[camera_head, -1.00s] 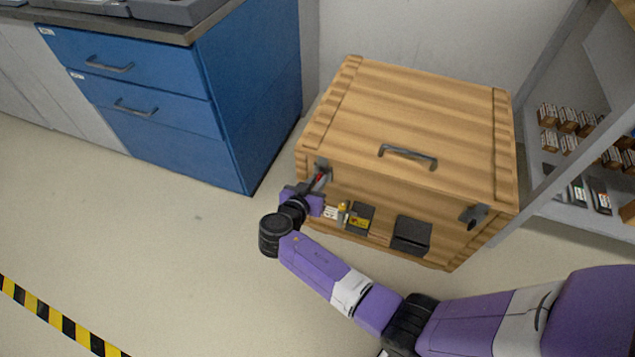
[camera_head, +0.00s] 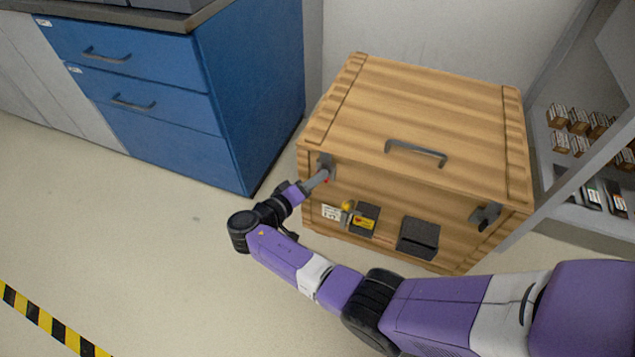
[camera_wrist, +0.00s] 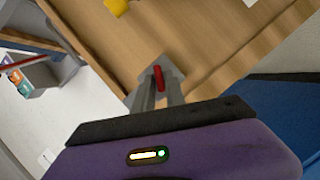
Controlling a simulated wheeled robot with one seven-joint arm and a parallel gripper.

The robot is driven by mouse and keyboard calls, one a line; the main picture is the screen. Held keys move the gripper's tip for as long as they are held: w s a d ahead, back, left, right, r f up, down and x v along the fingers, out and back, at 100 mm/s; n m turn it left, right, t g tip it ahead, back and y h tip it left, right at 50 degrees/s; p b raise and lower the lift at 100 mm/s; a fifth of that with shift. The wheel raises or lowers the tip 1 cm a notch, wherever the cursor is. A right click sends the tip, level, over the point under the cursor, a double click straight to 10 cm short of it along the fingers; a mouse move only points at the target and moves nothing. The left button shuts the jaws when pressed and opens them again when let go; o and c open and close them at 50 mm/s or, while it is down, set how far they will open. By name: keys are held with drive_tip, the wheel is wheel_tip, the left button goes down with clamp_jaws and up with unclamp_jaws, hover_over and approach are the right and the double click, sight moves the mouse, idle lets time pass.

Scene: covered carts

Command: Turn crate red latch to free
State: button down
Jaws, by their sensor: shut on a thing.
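The wooden crate (camera_head: 415,135) stands on the floor with its lid closed. Its red latch (camera_wrist: 159,77) sits on a grey plate at the front left upper corner. In the wrist view the red part lies between my two grey fingers. My gripper (camera_head: 322,178) reaches the latch from the front left and is shut on it. In the head view only a small bit of red shows at the fingertips; the rest is hidden. A second, dark latch (camera_head: 486,215) is on the front right corner.
A yellow knob (camera_head: 347,206), labels and a dark box (camera_head: 417,238) are on the crate's front. A black handle (camera_head: 416,152) is on its lid. Blue drawers (camera_head: 150,100) stand left, a grey shelf with small boxes (camera_head: 575,120) right. The floor in front left is clear.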

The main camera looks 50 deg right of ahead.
drive_tip(key=n, duration=0.1)
drive_tip(key=n+h+b, duration=0.1)
drive_tip(key=n+g+b, duration=0.1)
drive_tip(key=n, duration=0.1)
drive_tip(key=shift+w+d+f+h, duration=0.1)
drive_tip(key=shift+d+f+h, duration=0.15)
drive_tip(key=shift+h, duration=0.15)
idle(0.4)
drive_tip(key=c, duration=1.5)
unclamp_jaws()
drive_tip(key=shift+w+a+r, duration=0.1)
drive_tip(key=shift+a, duration=1.9)
drive_tip(key=shift+w+a+r, duration=0.1)
drive_tip(key=shift+a, duration=1.85)
